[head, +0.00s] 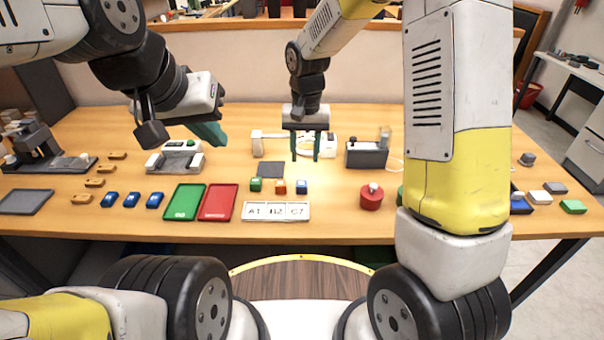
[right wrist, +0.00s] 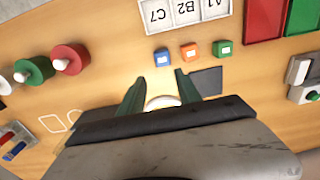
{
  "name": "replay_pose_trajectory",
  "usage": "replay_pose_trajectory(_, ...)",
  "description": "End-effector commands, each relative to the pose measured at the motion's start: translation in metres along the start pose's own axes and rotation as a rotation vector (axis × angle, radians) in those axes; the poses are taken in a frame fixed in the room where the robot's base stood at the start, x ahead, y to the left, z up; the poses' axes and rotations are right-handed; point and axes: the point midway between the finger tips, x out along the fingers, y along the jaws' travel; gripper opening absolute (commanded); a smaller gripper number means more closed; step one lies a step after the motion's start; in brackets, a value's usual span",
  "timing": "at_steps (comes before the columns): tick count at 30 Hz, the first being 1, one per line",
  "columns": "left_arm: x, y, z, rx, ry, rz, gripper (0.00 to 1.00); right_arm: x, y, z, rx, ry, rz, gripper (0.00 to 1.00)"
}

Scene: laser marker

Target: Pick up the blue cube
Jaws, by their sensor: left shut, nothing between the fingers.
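A small blue cube (head: 301,187) with a pale label on top stands on the wooden table, rightmost in a short row. An orange cube (head: 281,187) and a green cube (head: 255,184) stand to its left. In the right wrist view the blue cube (right wrist: 161,57) lies just beyond the fingertips, apart from them. My right gripper (head: 305,148) is open and empty, pointing down behind the row; its fingers (right wrist: 158,82) frame bare table. My left gripper (head: 209,133) is shut and empty, raised above the left part of the table.
A white A1/B2/C7 label plate (head: 276,211) lies in front of the cubes. Green (head: 185,202) and red (head: 218,202) trays lie left of it. A dark square pad (head: 271,170) is behind the cubes.

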Motion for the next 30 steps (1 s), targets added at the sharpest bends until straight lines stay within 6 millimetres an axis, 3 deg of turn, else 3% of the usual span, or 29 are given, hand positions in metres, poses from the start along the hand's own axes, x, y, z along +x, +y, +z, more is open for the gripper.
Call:
replay_pose_trajectory(5,0.0,0.0,0.0,0.0,0.0,0.0,0.0,0.021,-0.008,-0.004,0.001,-0.021,0.016,0.4)
replay_pose_trajectory(21,0.0,0.0,0.0,0.0,0.0,0.0,0.0,0.088,-0.008,0.005,0.001,-0.023,0.017,0.4)
replay_pose_trajectory(30,0.0,0.0,0.0,0.0,0.0,0.0,0.0,0.095,-0.008,0.004,0.002,-0.019,0.015,0.4)
